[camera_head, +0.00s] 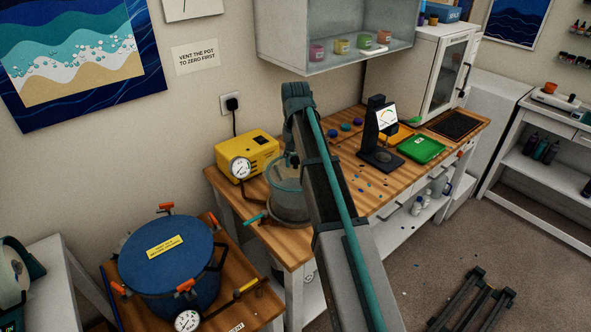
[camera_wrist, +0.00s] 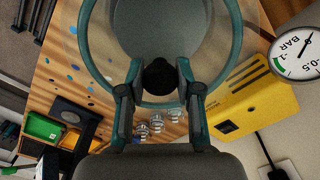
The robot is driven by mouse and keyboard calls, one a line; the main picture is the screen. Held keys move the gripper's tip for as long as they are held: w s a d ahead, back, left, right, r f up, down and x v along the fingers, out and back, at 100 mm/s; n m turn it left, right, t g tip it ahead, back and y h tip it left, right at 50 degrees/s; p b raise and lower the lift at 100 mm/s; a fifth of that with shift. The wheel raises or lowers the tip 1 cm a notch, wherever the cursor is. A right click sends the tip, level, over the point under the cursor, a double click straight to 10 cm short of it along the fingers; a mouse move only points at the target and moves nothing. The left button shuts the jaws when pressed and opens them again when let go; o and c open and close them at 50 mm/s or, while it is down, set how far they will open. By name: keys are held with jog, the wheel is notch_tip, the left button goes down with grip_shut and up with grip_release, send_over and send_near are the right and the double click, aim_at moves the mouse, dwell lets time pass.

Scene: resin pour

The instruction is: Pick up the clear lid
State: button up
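The clear lid (camera_wrist: 207,57) is a see-through disc over a teal-rimmed round chamber, with a black knob (camera_wrist: 160,78) at its middle. In the head view the chamber (camera_head: 288,200) stands on the wooden bench, left of my arm. My gripper (camera_wrist: 160,74) is above the lid, one finger on each side of the knob. Both fingertips appear to touch the knob. I cannot tell whether the lid is seated or slightly raised.
A yellow pump (camera_head: 248,155) with a gauge is close behind and left of the chamber. A blue pressure pot (camera_head: 170,262) stands on a lower table at front left. A scale (camera_head: 380,150) and green tray (camera_head: 421,148) are farther right. A shelf cabinet (camera_head: 335,40) hangs above the bench.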

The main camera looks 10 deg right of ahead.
grip_shut()
jog(key=shift+r, duration=0.1)
